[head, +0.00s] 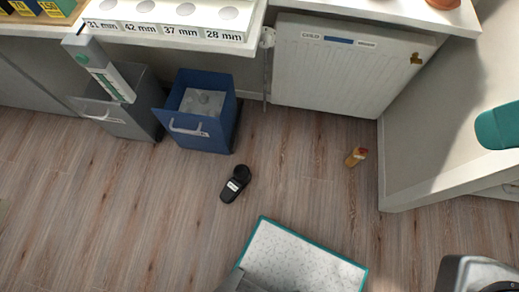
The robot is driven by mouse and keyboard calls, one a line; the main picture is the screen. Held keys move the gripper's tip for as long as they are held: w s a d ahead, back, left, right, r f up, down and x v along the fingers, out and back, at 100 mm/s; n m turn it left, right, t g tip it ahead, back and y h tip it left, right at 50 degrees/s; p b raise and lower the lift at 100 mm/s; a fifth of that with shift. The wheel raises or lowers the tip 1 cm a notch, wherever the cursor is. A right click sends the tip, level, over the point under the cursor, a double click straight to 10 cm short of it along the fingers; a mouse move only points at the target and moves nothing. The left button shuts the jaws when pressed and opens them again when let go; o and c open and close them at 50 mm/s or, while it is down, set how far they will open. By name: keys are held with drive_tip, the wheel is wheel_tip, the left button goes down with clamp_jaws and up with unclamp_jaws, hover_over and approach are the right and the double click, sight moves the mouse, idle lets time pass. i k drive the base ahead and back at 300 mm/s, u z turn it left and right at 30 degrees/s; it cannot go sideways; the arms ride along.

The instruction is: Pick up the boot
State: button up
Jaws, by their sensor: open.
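A small black boot-shaped object (235,184) with a white label lies on the wood floor near the middle of the head view. Its round, wider end points up and to the right, and nothing touches it. I take it to be the boot, though it is small in the picture. The fingers of my gripper are not in view.
A blue bin (212,137) and a grey bin (139,129) stand behind it to the left, under a labelled shelf (262,20). A small orange-tan item (356,156) lies to the right, near a white partition (431,135). A teal-edged speckled panel (300,257) is in front.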

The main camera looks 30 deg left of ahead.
sight(235, 186)
drive_tip(key=z, duration=0.3)
drive_tip(key=k, duration=0.85)
drive_tip(key=z, duration=0.25)
drive_tip(key=i, duration=1.05)
drive_tip(key=u, duration=2.35)
